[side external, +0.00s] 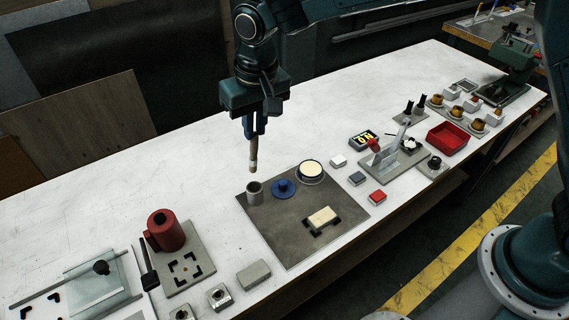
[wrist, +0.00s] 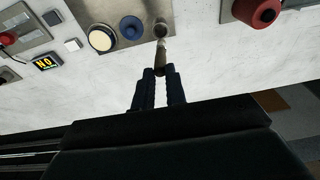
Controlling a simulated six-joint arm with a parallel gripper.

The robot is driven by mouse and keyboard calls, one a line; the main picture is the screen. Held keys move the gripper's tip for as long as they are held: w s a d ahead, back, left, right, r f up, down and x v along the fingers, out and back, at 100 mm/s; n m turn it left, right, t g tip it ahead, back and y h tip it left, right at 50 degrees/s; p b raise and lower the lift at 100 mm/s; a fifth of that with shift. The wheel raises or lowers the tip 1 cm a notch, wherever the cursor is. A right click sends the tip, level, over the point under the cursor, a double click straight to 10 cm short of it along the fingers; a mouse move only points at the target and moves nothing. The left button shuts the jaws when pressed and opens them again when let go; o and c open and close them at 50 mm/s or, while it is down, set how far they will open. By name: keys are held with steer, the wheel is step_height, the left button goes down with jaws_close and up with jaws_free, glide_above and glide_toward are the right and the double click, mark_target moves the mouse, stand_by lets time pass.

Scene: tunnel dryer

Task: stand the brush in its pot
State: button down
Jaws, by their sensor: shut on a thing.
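My gripper (side external: 254,132) is shut on the brush (side external: 254,157), which hangs nearly upright below the fingers, pale end down. The pot (side external: 254,194) is a small grey open cylinder at the back left corner of the dark grey mat (side external: 290,249). In the side view the brush's lower end is apart from the pot and appears above its rim. In the wrist view my gripper (wrist: 160,75) holds the brush (wrist: 160,58), whose far end points toward the pot (wrist: 160,30). The brush's upper part is hidden between the fingers.
On the mat beside the pot are a blue knobbed disc (side external: 284,188), a round cream-topped dish (side external: 310,171) and a cream block (side external: 322,216). A red mug (side external: 165,231) stands to the left. A red tray (side external: 447,139) lies right. The table behind the mat is clear.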

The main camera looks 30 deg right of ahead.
step_height(320, 180, down, 8)
stand_by(1.2)
steer(key=shift+f, duration=0.1)
steer(key=c, duration=1.3)
jaws_free()
steer(key=shift+c, duration=0.2)
step_height(320, 180, up, 14)
steer(key=s, duration=0.2)
steer(key=shift+d+f, duration=0.15)
